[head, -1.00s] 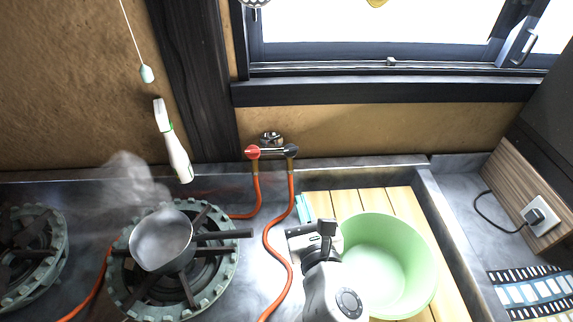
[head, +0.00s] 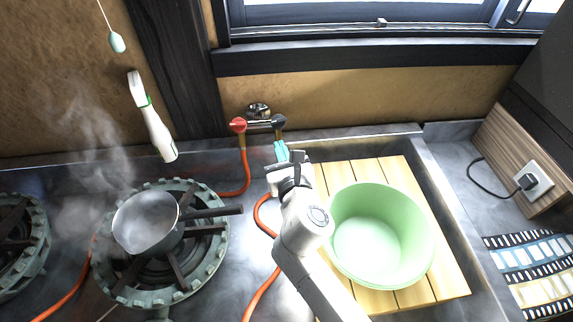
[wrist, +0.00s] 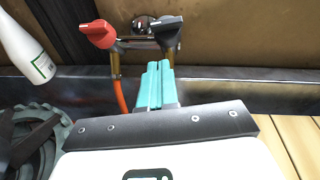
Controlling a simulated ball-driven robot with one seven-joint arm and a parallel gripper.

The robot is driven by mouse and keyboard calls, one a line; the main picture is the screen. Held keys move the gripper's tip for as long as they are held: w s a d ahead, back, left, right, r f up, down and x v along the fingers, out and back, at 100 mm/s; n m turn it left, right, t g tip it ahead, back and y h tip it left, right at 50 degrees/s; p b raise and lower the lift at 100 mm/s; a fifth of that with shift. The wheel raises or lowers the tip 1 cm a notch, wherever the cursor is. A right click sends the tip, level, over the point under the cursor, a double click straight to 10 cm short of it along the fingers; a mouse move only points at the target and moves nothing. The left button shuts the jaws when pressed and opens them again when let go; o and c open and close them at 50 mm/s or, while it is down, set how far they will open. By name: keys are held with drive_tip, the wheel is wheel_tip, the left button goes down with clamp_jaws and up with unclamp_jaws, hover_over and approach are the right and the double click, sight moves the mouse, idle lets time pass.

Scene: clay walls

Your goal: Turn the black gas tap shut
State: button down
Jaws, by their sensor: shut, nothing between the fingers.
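The black gas tap (head: 278,121) sits on the right end of a wall pipe fitting, beside a red tap (head: 238,125) on the left end. In the wrist view the black tap (wrist: 167,28) and the red tap (wrist: 98,34) show beyond my fingers. My gripper (head: 281,150) has teal fingers, pressed together and empty. It is just below and in front of the black tap in the head view, apart from it. In the wrist view the fingertips (wrist: 157,66) point toward the black tap, with a gap between. The gripper body hides the lower hose from the black tap.
Orange hoses (head: 246,170) run down from the taps. A steaming pot (head: 146,222) stands on a burner at left. A white and green bottle (head: 155,125) is by the wall. A green basin (head: 380,235) stands on wooden slats (head: 340,172) to the right of my arm.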

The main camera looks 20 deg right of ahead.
sight(273, 126)
drive_tip(key=shift+w+r+p, duration=0.45)
drive_tip(key=shift+w+r, duration=0.55)
drive_tip(key=shift+w+d+r, duration=0.1)
drive_tip(key=shift+w+r, duration=0.15)
drive_tip(key=shift+w, duration=0.2)
